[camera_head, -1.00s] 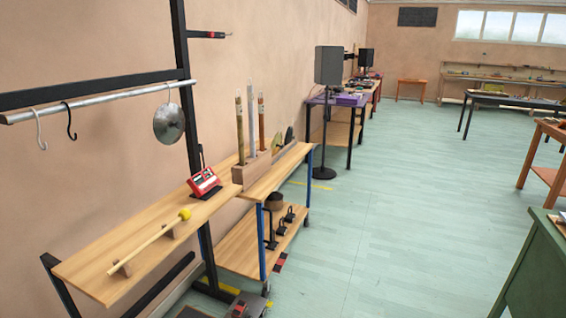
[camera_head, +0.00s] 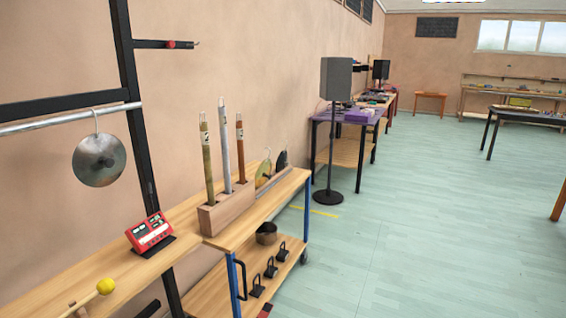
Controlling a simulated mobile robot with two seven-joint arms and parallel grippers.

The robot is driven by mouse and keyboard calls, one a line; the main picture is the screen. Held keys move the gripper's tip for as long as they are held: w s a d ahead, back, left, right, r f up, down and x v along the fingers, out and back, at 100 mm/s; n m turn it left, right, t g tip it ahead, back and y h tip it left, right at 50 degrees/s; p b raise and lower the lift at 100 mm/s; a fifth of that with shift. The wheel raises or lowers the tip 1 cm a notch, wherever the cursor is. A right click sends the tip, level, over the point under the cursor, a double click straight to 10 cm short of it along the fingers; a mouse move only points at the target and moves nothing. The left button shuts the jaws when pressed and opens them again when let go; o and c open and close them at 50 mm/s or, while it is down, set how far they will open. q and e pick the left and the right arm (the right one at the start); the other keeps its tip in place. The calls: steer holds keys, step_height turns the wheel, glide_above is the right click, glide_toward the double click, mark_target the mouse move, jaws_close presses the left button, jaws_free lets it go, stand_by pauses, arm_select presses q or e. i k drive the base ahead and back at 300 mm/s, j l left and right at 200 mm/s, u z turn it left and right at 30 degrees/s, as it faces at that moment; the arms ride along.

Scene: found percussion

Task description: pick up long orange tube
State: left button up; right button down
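Three long tubes stand upright in a wooden block holder (camera_head: 226,211) on the cart's top shelf. The right one is an orange-brown tube (camera_head: 240,148), which is the closest to orange. The middle one is a pale grey tube (camera_head: 225,150), and the left one is an olive-brown tube (camera_head: 207,160). The lower ends of all three are hidden in the block. Neither of my grippers is in view.
A red device (camera_head: 150,232) and a yellow-headed mallet (camera_head: 104,288) are on the wooden shelf at left. A metal disc (camera_head: 99,160) hangs from a rail. A black speaker stand (camera_head: 329,160) stands beyond the cart. Green floor (camera_head: 400,240) to the right is clear.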

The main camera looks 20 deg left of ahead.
mark_target(239, 130)
steer(key=i, duration=0.65)
steer(key=i+l+u, duration=0.1)
steer(key=i, duration=0.55)
steer(key=i+l+u, duration=0.1)
steer(key=i+u, duration=0.3)
steer(key=i+l+u, duration=0.6)
steer(key=u, duration=0.15)
steer(key=i+l+u, duration=0.35)
steer(key=i+l, duration=0.05)
steer(key=l, duration=0.05)
